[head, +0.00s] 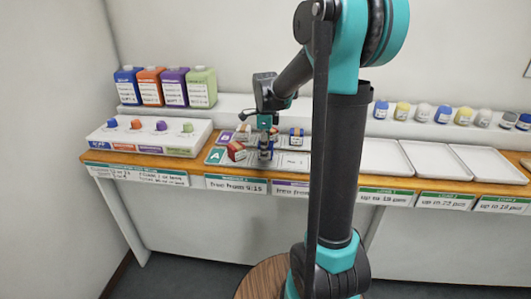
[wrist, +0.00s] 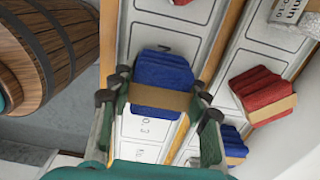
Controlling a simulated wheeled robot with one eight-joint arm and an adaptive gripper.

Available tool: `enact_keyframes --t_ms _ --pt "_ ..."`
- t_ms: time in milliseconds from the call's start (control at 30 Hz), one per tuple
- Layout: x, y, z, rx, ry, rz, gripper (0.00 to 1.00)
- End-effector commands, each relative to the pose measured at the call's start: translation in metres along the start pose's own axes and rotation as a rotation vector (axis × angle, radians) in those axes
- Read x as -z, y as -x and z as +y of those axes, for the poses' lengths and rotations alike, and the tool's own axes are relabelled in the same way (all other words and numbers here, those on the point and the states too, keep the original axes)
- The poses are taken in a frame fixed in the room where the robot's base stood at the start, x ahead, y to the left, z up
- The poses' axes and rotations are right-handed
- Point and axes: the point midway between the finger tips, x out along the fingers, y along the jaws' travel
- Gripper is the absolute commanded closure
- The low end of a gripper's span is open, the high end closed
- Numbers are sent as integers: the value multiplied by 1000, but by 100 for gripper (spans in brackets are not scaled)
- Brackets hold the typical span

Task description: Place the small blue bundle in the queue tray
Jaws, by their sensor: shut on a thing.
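The small blue bundle (wrist: 163,70), a folded blue block with a tan band, sits between the fingers of my gripper (wrist: 161,84). The gripper is shut on it. Below it in the wrist view is a white strip with outlined, numbered spaces (wrist: 140,128), one reading "o. 3"; I cannot tell whether the bundle touches it. In the head view my gripper (head: 265,141) points down over the slotted tray area (head: 294,162) on the counter. Which part is the queue tray is not readable.
Red bundles (wrist: 262,92) and another blue bundle (wrist: 233,143) lie in the neighbouring row. Coloured containers (head: 165,87) stand at back left, small jars (head: 422,112) at back right. Empty white trays (head: 427,160) lie at right. A wooden barrel (wrist: 50,45) shows in the wrist view.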

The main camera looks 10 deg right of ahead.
Motion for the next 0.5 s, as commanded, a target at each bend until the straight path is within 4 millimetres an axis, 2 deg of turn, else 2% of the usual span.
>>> enact_keyframes --t_ms 133,500 --pt "0 -14 0 0 0 0 83" --pt "0 -17 0 0 0 0 83"
